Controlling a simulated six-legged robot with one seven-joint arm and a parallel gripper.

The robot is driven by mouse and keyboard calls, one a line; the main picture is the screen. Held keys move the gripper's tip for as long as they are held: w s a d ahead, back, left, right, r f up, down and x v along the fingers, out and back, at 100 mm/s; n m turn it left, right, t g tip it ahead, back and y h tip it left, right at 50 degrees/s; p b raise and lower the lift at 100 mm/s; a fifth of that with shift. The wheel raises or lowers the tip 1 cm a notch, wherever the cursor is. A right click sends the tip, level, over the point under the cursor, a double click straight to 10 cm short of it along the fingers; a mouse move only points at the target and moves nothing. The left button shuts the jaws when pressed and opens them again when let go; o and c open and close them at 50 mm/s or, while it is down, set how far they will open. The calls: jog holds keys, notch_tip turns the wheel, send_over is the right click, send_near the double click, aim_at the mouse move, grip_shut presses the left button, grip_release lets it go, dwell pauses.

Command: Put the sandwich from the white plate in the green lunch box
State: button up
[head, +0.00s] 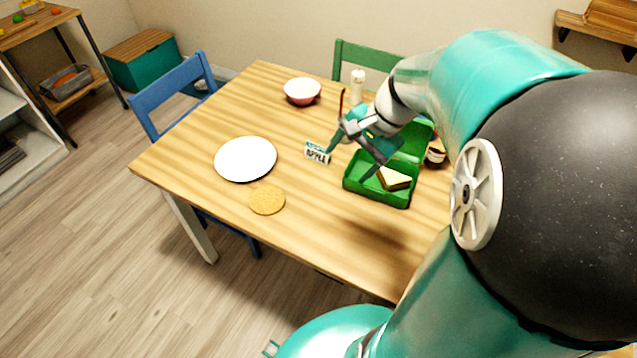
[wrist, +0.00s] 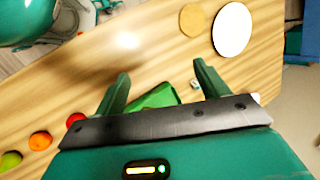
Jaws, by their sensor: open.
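The sandwich (head: 394,178) lies inside the green lunch box (head: 376,195), toward the right of its tray. The lunch box stands open on the table with its lid raised at the back. The white plate (head: 245,159) is empty, at the left of the table; it also shows in the wrist view (wrist: 232,30). My gripper (head: 347,163) is open and empty, above the left part of the lunch box. In the wrist view its two fingers (wrist: 160,85) stand wide apart, with part of the green box (wrist: 155,97) showing between them. The sandwich is hidden in the wrist view.
A small carton (head: 317,153) stands left of the lunch box, and a brown jar (head: 436,157) stands right of it. A bowl (head: 302,91) and a white bottle (head: 357,83) are behind. A round tan disc (head: 267,200) lies near the plate. The front table is clear.

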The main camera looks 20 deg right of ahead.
jog(key=s+a+r+n+t+h, duration=0.2)
jog(key=s+a+r+n+h, duration=0.2)
jog(key=s+a+r+n, duration=0.3)
jog(key=s+a+n, duration=0.2)
jog(key=a+n, duration=0.2)
jog(key=n, duration=0.1)
jog(key=shift+s+a+r+t, duration=0.2)
jog(key=shift+a+t, duration=0.1)
jog(key=shift+t, duration=0.1)
jog(key=shift+d, duration=0.1)
